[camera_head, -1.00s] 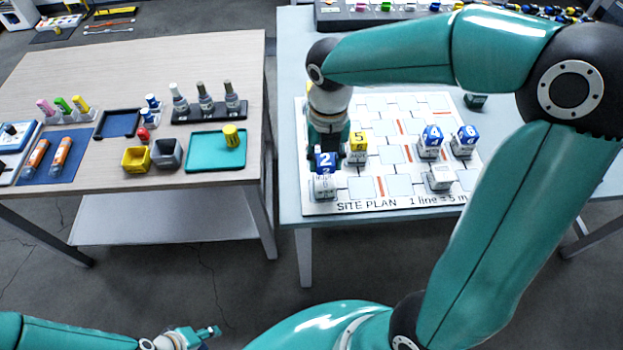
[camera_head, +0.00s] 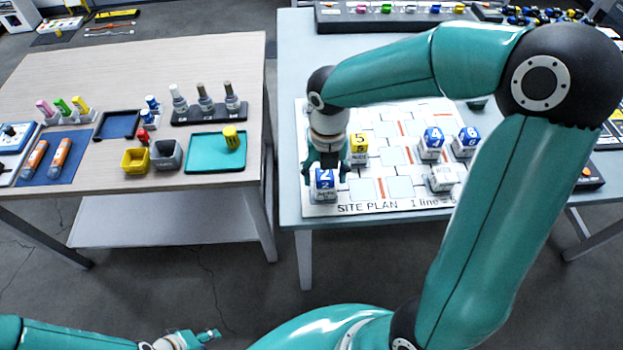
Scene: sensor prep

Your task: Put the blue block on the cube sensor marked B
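A blue block (camera_head: 323,178) with a white character on it sits on a white cube sensor (camera_head: 323,195) at the front left of the site plan. The small lettering on this cube is too blurred to read. My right gripper (camera_head: 325,172) hangs over it from above, its fingers spread open on either side of the block with visible gaps. My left gripper (camera_head: 200,338) is low in the picture, far from the plan. Its fingers are too small to tell open from shut.
On the site plan (camera_head: 375,207) stand a cube with a yellow block marked 5 (camera_head: 359,143), two cubes with blue blocks (camera_head: 432,136) (camera_head: 468,136), and a bare-topped white cube (camera_head: 441,178). The wooden table (camera_head: 190,60) at left holds bottles, bins and a teal tray (camera_head: 205,160).

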